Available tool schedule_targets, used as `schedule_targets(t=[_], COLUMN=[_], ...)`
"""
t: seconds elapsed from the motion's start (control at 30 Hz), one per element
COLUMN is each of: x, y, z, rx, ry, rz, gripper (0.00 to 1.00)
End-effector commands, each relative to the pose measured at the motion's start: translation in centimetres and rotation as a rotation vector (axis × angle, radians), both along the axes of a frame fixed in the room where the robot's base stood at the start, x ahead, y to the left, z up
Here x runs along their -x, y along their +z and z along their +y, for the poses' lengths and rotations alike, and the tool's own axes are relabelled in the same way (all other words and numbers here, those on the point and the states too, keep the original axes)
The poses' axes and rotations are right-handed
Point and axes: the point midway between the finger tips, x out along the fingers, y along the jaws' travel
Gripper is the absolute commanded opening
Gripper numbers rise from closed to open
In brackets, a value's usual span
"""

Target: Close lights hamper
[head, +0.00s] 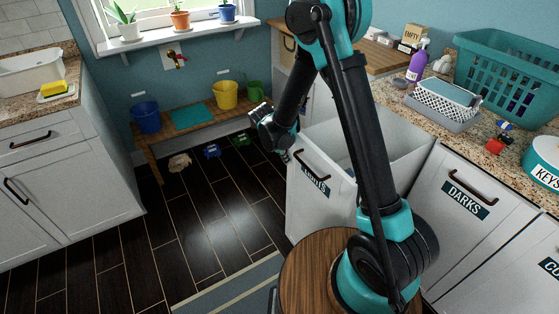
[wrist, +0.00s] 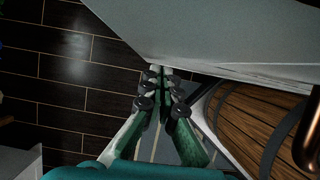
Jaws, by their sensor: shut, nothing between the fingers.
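The lights hamper (head: 312,203) is a white pull-out bin at the centre right, standing out from the cabinet row with its top open. Its dark label is partly covered by my arm. A dark bar handle (head: 310,165) is on its front near the top. My gripper (head: 285,157) is shut and empty, pointing down at the hamper's upper left front corner. In the wrist view the shut fingers (wrist: 161,72) are close to a large pale panel (wrist: 215,35), seemingly the hamper. I cannot tell whether they touch it.
The darks hamper (head: 440,205) is flush in the row to the right. The counter above holds a teal basket (head: 482,62). A bench (head: 190,122) with buckets stands at the back. Dark floor (head: 215,215) is open left of the hamper; a striped rug (head: 225,290) lies in front.

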Motion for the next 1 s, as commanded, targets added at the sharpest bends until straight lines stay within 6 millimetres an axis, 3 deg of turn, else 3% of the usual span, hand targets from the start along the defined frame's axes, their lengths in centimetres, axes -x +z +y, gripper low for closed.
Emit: schedule_targets(t=[0.57, 0.77, 1.0], x=[-0.5, -2.1, -5.6], y=[0.0, 0.0, 0.0], z=[-0.7, -3.0, -7.9], rx=[0.000, 0.001, 0.000], ry=[-0.002, -0.005, -0.007], rz=[0.000, -0.001, -0.001], gripper=[0.00, 0.00, 0.00])
